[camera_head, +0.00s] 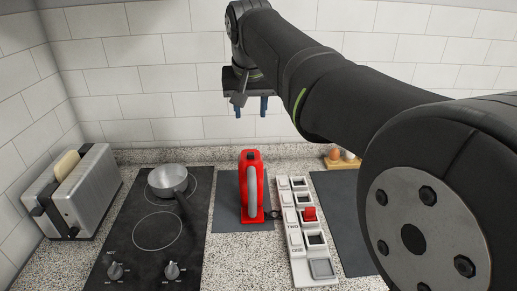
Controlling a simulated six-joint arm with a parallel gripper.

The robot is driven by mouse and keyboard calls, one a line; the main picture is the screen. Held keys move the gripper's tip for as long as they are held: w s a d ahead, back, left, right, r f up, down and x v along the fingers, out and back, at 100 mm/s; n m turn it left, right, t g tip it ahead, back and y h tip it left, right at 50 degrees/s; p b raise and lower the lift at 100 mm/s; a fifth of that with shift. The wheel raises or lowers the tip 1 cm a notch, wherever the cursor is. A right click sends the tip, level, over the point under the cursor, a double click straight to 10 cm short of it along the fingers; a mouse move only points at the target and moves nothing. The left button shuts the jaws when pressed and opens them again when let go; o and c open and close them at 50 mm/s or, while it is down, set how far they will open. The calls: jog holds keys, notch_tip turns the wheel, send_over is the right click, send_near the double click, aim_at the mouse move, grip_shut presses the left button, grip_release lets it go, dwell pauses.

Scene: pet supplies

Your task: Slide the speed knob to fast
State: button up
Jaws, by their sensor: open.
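I cannot make out which part is the speed knob, and no "fast" mark is readable. A red appliance (246,184) with a grey handle stands upright on a dark mat, left of a white panel. The white panel (299,262) has several dark square openings and small labels; "TWO" and "ONE" are faintly readable. A small red piece (310,214) sits in one opening on its right column. My gripper (251,107) hangs high near the back wall, above and behind the red appliance. Its two blue fingers are apart and empty, touching nothing.
A black cooktop (133,228) with two dials and a grey pan (168,179) lies to the left. A toaster (88,192) with bread stands at far left. A wooden egg holder (343,164) is at the back right. My arm covers much of the right side.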

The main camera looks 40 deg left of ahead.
aim_at(251, 153)
jog(key=x, duration=1.7)
jog(key=shift+f, duration=0.2)
